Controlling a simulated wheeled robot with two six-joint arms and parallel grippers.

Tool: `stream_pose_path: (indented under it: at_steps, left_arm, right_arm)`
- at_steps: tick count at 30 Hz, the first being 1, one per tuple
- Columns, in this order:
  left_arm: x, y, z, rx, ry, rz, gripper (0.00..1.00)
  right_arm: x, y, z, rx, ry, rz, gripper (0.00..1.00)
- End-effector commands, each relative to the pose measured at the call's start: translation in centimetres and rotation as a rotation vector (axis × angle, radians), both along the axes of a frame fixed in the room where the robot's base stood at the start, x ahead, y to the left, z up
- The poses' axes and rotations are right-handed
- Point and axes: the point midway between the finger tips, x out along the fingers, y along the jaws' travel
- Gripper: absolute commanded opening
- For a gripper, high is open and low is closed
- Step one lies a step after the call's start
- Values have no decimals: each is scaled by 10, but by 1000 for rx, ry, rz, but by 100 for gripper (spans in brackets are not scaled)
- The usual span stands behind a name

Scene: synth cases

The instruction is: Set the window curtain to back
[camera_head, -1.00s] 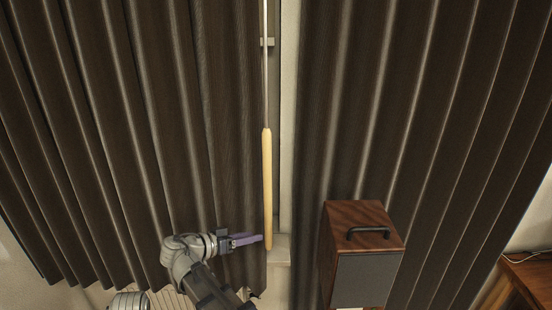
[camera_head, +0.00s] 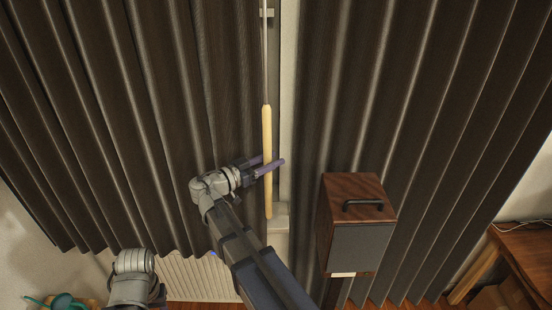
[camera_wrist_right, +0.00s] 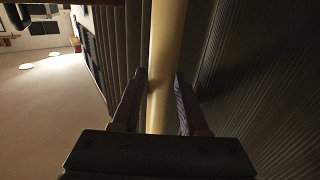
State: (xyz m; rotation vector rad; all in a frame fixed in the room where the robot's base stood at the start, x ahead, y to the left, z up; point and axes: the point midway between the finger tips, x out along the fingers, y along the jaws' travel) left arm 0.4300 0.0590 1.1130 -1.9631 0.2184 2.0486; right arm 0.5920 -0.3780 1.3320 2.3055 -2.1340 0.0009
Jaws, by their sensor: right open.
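Two dark brown pleated curtain panels hang in view, a left one (camera_head: 100,110) and a right one (camera_head: 400,110), with a narrow pale gap between them. A pale wooden wand (camera_head: 267,130) hangs upright on a thin rod at the inner edge of the left panel. My right gripper (camera_head: 276,160) is open at the lower half of the wand, its purple fingers reaching past it. In the right wrist view the wand (camera_wrist_right: 164,60) runs between the two open fingers (camera_wrist_right: 162,95); whether either finger touches it is unclear. My left gripper is not in view.
A wooden box with a black handle and dark front (camera_head: 358,220) stands right of the gap, before the right panel. A wooden table (camera_head: 525,250) is at the far right. A white ribbed radiator (camera_head: 195,275) is below the left panel. A green object (camera_head: 65,301) is at bottom left.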

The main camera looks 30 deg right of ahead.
Motion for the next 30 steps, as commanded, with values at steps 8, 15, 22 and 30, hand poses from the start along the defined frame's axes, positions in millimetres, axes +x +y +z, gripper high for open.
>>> stream_pose_path:
  at_steps: [8,15,22,30]
  left_arm:
    - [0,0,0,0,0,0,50]
    - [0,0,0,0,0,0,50]
    - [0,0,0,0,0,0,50]
    - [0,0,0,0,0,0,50]
  right_arm:
    - [1,-17,0,1,1,0,44]
    - [2,-18,0,1,1,1,44]
    - [1,-17,0,1,1,1,18]
    - [1,-17,0,1,1,1,0]
